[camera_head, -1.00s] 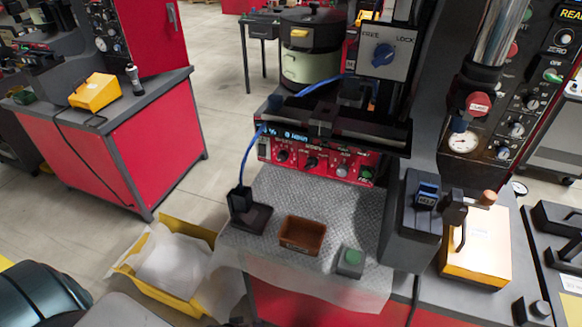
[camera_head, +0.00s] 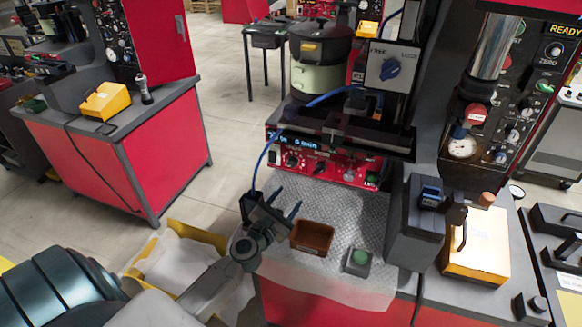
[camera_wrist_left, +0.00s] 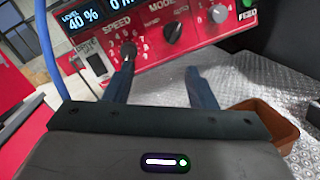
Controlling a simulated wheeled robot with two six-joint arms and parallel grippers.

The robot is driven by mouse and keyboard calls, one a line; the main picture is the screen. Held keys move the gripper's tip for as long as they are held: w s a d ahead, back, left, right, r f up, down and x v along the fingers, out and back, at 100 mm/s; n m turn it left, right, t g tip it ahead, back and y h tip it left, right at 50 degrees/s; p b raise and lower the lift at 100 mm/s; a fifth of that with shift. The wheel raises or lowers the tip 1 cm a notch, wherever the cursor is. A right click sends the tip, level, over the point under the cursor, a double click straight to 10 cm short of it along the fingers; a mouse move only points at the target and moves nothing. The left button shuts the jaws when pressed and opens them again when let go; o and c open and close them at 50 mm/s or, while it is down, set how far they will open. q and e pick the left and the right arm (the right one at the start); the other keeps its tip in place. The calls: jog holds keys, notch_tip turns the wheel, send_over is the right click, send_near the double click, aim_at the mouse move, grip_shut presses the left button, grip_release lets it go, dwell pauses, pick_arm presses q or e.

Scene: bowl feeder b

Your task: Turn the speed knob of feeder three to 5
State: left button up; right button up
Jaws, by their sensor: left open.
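The red control panel (camera_head: 330,171) sits at the front of a machine in the head view. In the left wrist view the panel (camera_wrist_left: 150,62) carries a black knob (camera_wrist_left: 129,48) labelled SPEED with numbers around it, a MODE knob (camera_wrist_left: 173,32) and a grey FEED knob (camera_wrist_left: 218,13). I cannot tell the SPEED knob's exact setting; a finger partly covers its lower side. My left gripper (camera_head: 288,200) is open and empty, in front of and below the panel. In the left wrist view its left finger (camera_wrist_left: 119,82) points at the SPEED knob; the right finger is right of it.
A blue cable (camera_head: 262,160) runs left of the panel. A dark post stands to the right. A display (camera_wrist_left: 80,18) reads LEVEL 40 %.

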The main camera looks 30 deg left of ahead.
aim_at(291, 164)
pick_arm(q)
jog(key=w+a+n+y, duration=0.1)
jog(key=w+a+n, duration=0.1)
jog(key=w, duration=0.2)
jog(key=w+a+n+y+p, duration=0.1)
jog(key=w+a+n, duration=0.1)
jog(key=w, duration=0.2)
jog(key=w+a+r+n+g+y, duration=0.1)
jog(key=w+a+n, duration=0.1)
jog(key=w+n, duration=0.1)
jog(key=shift+w+a, duration=0.4)
jog(key=shift+w, duration=0.1)
pick_arm(e)
jog(key=shift+s+r, duration=0.45)
jog(key=shift+r, duration=0.3)
pick_arm(q)
jog(key=shift+c, duration=0.2)
jog(key=shift+p, duration=0.3)
jog(key=c, duration=0.9)
